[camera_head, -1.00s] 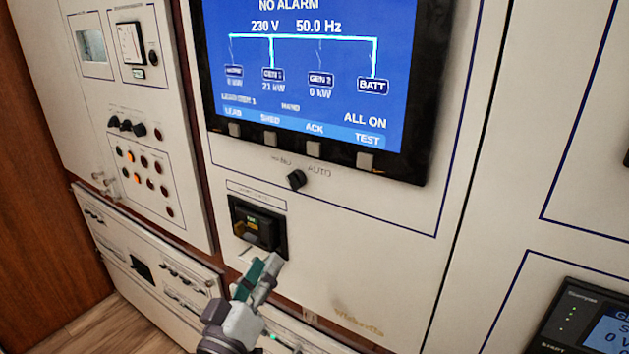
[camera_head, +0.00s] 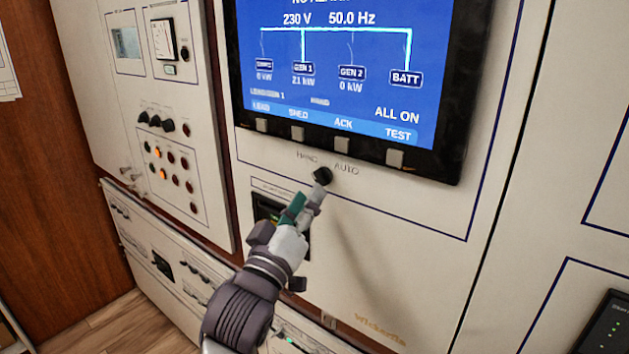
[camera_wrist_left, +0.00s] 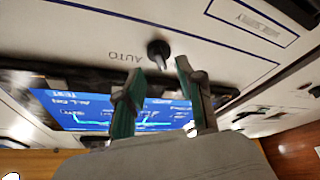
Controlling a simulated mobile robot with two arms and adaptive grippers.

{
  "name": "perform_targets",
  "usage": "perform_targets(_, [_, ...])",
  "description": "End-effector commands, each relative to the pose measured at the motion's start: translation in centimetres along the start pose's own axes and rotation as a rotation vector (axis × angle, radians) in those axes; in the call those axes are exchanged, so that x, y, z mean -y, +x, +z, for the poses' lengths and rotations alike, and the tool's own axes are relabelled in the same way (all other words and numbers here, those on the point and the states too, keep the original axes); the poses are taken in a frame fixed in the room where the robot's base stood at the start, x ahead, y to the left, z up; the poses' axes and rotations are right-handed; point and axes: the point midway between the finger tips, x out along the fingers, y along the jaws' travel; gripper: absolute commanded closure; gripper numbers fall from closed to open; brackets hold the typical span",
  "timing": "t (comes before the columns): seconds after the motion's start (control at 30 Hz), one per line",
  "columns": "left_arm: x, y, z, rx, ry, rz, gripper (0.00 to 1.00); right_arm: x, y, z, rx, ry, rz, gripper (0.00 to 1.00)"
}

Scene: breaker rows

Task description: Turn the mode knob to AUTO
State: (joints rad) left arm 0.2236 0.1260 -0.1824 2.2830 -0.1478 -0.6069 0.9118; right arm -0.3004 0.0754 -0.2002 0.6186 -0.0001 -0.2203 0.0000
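The mode knob (camera_head: 322,175) is a small black rotary knob on the white panel, just below the screen. The HAND label is at its upper left and the AUTO label at its right. Its pointer direction is too small to tell. My left gripper (camera_head: 310,194) is just below the knob in the head view, its fingertips close to it. In the left wrist view, the gripper (camera_wrist_left: 160,67) is open, and the knob (camera_wrist_left: 158,50) shows in the gap beyond its fingertips, not gripped. My right gripper is not in view.
The blue screen (camera_head: 340,75) in a black frame sits just above the knob, with a row of square buttons (camera_head: 297,133) along its lower edge. A black switch unit (camera_head: 268,208) is partly hidden behind my left gripper. Bare white panel lies to the lower right.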

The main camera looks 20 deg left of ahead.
Motion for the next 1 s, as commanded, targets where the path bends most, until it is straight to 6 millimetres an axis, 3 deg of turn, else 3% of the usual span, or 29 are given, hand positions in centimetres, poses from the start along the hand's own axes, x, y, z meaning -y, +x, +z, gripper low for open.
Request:
perform_targets(0.1, [-0.1, 2.1, -0.2, 0.000, 0.001, 0.000, 0.62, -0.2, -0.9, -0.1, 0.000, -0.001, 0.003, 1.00])
perform_targets(0.23, [-0.1, 3.3, -0.1, 0.000, 0.000, 0.000, 0.62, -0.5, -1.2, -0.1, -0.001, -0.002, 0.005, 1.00])
perform_targets(0.6, [0.0, 3.9, 0.1, 0.001, -0.001, 0.000, 0.62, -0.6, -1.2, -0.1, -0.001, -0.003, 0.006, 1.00])
perform_targets(0.63, [0.0, 3.9, 0.1, 0.001, -0.001, 0.000, 0.64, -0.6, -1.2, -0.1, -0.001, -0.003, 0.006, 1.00])
perform_targets(0.83, [0.0, 3.9, 0.1, 0.000, -0.001, 0.000, 0.97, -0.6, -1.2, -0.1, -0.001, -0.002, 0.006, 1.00])
perform_targets(1.0, [0.0, 3.9, 0.0, 0.000, -0.001, 0.001, 1.00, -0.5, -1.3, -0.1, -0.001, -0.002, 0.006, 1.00])
